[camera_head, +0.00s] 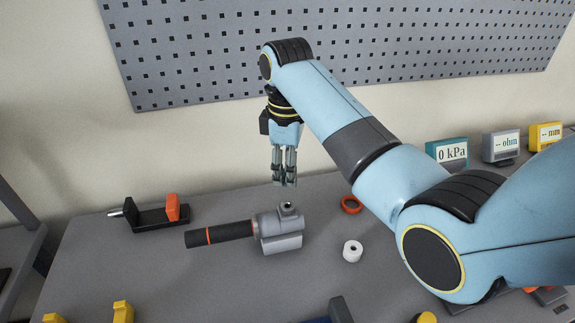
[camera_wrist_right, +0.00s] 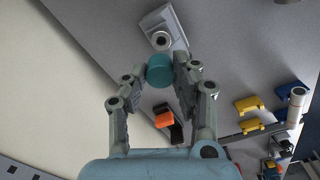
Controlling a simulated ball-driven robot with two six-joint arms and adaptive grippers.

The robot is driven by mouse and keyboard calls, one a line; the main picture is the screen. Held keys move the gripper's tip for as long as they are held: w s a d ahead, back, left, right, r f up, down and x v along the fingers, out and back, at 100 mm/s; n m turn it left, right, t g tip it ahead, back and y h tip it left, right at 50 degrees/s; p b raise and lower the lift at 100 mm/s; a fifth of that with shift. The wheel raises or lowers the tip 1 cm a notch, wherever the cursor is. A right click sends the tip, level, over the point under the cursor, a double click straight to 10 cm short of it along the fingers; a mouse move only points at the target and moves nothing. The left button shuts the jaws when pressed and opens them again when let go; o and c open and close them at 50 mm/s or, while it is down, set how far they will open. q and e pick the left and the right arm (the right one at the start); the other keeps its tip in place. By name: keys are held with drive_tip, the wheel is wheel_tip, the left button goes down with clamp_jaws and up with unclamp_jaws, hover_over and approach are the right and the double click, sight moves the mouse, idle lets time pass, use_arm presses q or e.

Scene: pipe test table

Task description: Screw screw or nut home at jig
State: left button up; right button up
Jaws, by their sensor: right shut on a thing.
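My right gripper (camera_head: 285,182) points down in the head view, just above a grey block (camera_head: 281,241), likely the jig, with a small round port on top. In the right wrist view, my right gripper (camera_wrist_right: 159,72) is shut on a teal round piece (camera_wrist_right: 159,68), which sits between the fingertips. The grey block's round port (camera_wrist_right: 161,40) shows just beyond the piece; they look apart, though the exact gap is hard to tell. In the head view the fingers largely hide the piece. My left gripper is in neither view.
A dark cylinder with an orange ring (camera_head: 220,233) extends left from the block. A black stand with an orange block (camera_head: 172,207) stands at the back left. An orange ring (camera_head: 351,204) and a white ring (camera_head: 352,251) lie right of the block. Meters (camera_head: 451,153) stand at the back right.

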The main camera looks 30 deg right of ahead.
drive_tip(key=shift+f+b, duration=0.8)
drive_tip(key=shift+f, duration=1.35)
drive_tip(key=shift+r, duration=0.15)
drive_tip(key=shift+p, duration=0.3)
drive_tip(key=shift+p, duration=0.4)
drive_tip(key=shift+p, duration=0.5)
drive_tip(key=shift+f+b, duration=0.35)
drive_tip(key=shift+f, duration=1)
